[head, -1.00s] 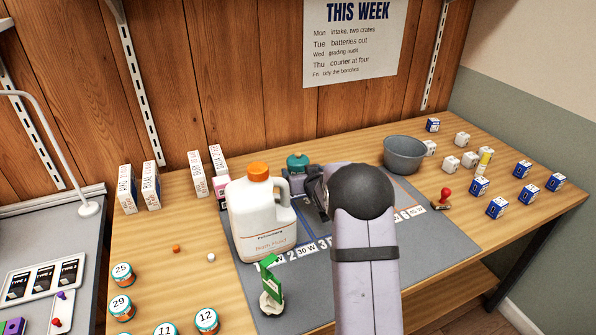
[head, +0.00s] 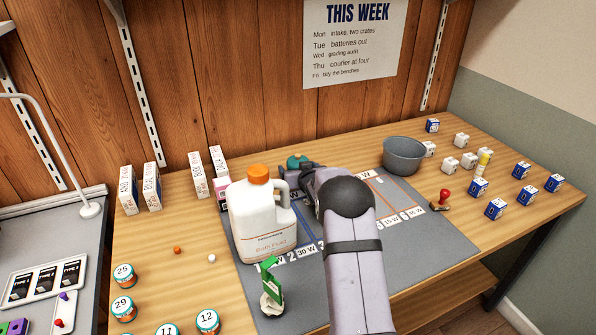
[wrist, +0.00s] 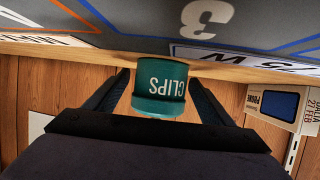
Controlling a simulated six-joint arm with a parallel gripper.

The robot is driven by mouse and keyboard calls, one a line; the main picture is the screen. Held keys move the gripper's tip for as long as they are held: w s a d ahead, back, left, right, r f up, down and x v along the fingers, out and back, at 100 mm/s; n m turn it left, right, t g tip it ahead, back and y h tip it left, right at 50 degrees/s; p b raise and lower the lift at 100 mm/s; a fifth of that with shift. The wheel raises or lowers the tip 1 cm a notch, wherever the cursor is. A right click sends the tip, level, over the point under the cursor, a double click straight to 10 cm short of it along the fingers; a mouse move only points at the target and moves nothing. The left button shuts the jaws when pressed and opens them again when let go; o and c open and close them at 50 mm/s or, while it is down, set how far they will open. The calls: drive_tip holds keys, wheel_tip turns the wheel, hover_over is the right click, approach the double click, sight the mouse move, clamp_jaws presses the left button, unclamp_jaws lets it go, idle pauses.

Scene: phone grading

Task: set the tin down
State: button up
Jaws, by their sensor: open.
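The tin (wrist: 160,88) is a dark green cylinder marked CLIPS, upside down in the wrist view. It stands between the two fingers of my gripper (wrist: 158,98), which is open around it. The tin's base shows against the strip of wood beyond the grey mat; I cannot tell whether it touches the bench. In the head view the top of the tin (head: 297,161) shows at the back of the mat (head: 430,232), and my gripper (head: 305,177) and arm hide much of the rest.
A large white jug (head: 262,222) with an orange cap stands close left of my arm. A grey bowl (head: 404,156) is to the right. A red-handled stamp (head: 444,197) and several small boxes stand farther right. A green clip-like item (head: 271,284) is in front.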

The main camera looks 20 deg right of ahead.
drive_tip(key=c, duration=1.3)
wheel_tip(320, 180, up, 10)
drive_tip(key=shift+r+p, duration=0.1)
drive_tip(key=shift+p, duration=1)
